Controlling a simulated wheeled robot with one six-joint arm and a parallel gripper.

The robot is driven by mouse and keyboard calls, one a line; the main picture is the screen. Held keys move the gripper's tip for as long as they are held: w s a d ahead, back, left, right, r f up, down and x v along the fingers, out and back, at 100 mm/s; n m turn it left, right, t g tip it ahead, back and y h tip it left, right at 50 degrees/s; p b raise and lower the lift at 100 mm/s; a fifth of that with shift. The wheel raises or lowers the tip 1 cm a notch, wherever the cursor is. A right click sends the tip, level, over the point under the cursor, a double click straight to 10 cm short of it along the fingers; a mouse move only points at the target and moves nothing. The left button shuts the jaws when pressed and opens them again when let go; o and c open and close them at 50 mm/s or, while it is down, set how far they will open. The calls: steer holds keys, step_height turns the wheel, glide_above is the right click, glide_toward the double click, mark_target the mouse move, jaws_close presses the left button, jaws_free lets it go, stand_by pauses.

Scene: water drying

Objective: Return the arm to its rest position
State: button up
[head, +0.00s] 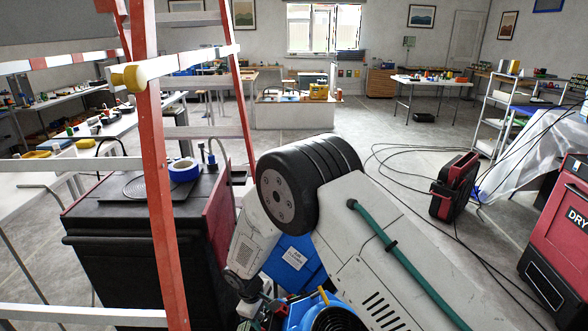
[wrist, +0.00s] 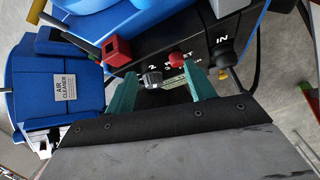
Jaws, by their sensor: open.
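In the wrist view my gripper (wrist: 161,84) shows two teal fingers standing apart, with nothing seen held between them. Beyond the fingertips is a black control panel (wrist: 215,42) with a red square knob (wrist: 116,50), a red round knob (wrist: 178,59) and black knobs. Whether the fingers touch the panel is unclear. In the head view my white arm (head: 385,265) is bent at a big black joint (head: 300,185) and reaches down to the lower middle. The gripper's fingers cannot be made out clearly there.
A blue air cleaner (wrist: 65,85) stands close on the left in the wrist view; its labelled side also shows in the head view (head: 291,260). A red ladder (head: 160,190) and black case (head: 120,245) stand left. Cables (head: 400,160) and a red dryer (head: 560,235) are right.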

steer(key=s+d+r+m+g, duration=0.2)
steer(key=s+d+r+m, duration=0.3)
steer(key=d+r, duration=0.8)
steer(key=s+d+r+m+g, duration=0.15)
steer(key=s+d+r, duration=0.6)
steer(key=r, duration=0.95)
steer(key=s+d+r+m+t+y, duration=0.2)
steer(key=s+d+r+m+t, duration=0.2)
steer(key=s+d+r, duration=1.1)
steer(key=s+d+m, duration=0.2)
steer(key=s+m, duration=0.1)
